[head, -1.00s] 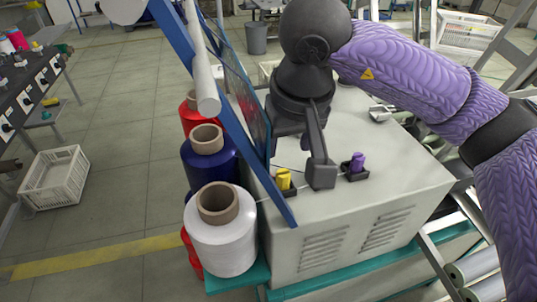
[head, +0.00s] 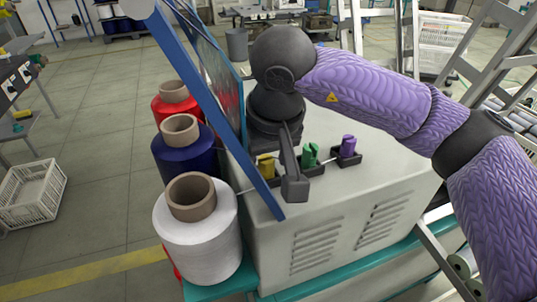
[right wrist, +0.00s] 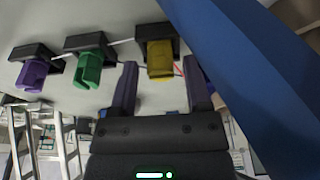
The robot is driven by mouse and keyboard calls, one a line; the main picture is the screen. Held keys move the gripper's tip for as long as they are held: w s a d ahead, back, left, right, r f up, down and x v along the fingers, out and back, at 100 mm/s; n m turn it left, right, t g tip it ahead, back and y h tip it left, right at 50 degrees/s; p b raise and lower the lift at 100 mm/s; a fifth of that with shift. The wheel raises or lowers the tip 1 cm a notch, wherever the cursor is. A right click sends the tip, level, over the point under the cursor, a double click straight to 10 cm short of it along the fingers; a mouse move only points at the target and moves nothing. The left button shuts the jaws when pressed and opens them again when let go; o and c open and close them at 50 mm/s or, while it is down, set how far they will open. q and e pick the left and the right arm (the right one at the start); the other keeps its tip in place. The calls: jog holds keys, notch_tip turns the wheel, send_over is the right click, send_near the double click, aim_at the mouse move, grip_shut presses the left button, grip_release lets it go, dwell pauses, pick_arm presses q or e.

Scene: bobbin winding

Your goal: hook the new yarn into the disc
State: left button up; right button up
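A yellow disc (head: 266,167), a green disc (head: 309,155) and a purple disc (head: 347,147) sit in dark holders on the grey machine. A thin white yarn (head: 247,189) runs from near the white cone toward the yellow disc; it also shows between the green and yellow discs in the right wrist view (right wrist: 117,42). A short red strand (right wrist: 178,69) shows beside the yellow disc (right wrist: 161,60) there. My right gripper (right wrist: 160,88) is open, its fingers apart below the yellow disc; nothing clear is between them. In the head view one finger (head: 293,180) hides part of the machine. My left gripper is out of view.
A blue frame bar (head: 235,130) slants close beside the yellow disc and my right gripper. White (head: 205,238), dark blue (head: 185,155) and red (head: 175,105) yarn cones stand left of it. The machine top (head: 385,165) right of the discs is clear.

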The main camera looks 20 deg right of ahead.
grip_shut()
jog(key=shift+r+p, duration=0.3)
jog(key=shift+r, duration=0.05)
jog(key=p+v, duration=0.1)
jog(key=v, duration=0.1)
jog(key=w+p+v, duration=0.1)
jog(key=p+v, duration=0.1)
jog(key=shift+r, duration=0.15)
